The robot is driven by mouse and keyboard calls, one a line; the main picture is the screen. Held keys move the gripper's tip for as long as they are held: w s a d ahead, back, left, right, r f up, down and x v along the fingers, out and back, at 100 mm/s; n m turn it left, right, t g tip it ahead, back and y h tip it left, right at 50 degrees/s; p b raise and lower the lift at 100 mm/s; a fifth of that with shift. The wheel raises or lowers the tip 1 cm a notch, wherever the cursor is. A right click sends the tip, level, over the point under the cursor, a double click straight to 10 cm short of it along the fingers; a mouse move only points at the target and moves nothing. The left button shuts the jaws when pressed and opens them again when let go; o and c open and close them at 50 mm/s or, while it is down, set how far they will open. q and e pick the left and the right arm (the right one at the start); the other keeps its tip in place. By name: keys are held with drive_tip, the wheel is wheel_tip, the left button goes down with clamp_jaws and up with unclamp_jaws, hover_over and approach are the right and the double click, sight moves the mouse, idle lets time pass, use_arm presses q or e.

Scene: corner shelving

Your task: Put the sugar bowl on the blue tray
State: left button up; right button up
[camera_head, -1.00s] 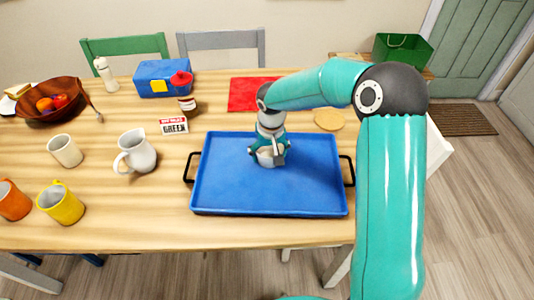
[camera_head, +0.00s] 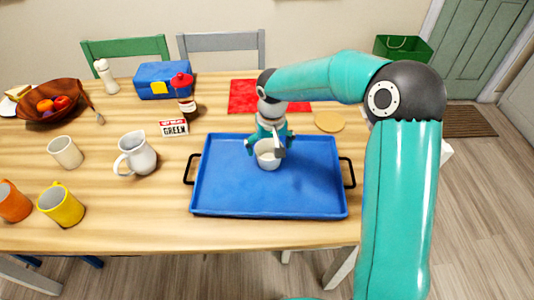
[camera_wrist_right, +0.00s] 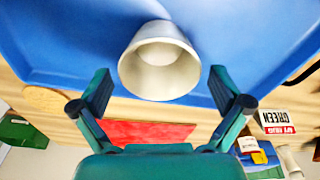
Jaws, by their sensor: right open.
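The white sugar bowl (camera_head: 267,158) stands upright on the blue tray (camera_head: 225,190), near its far middle part. In the right wrist view the bowl (camera_wrist_right: 158,75) shows its open rim toward the camera. My right gripper (camera_head: 269,143) is just behind the bowl in the head view. Its two fingers are spread wide in the right wrist view (camera_wrist_right: 162,88), apart from the bowl on both sides. The bowl is not held. My left gripper is in neither view.
Left of the tray are a white pitcher (camera_head: 136,153), a tea box (camera_head: 174,128), a white cup (camera_head: 65,152), and yellow (camera_head: 61,205) and orange mugs (camera_head: 13,201). A red mat (camera_head: 243,97) and round coaster (camera_head: 329,122) lie behind the tray. The tray's front is clear.

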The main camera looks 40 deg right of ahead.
wheel_tip(320, 180, up, 8)
drive_tip(key=shift+s+a, duration=0.15)
drive_tip(key=shift+s, duration=0.3)
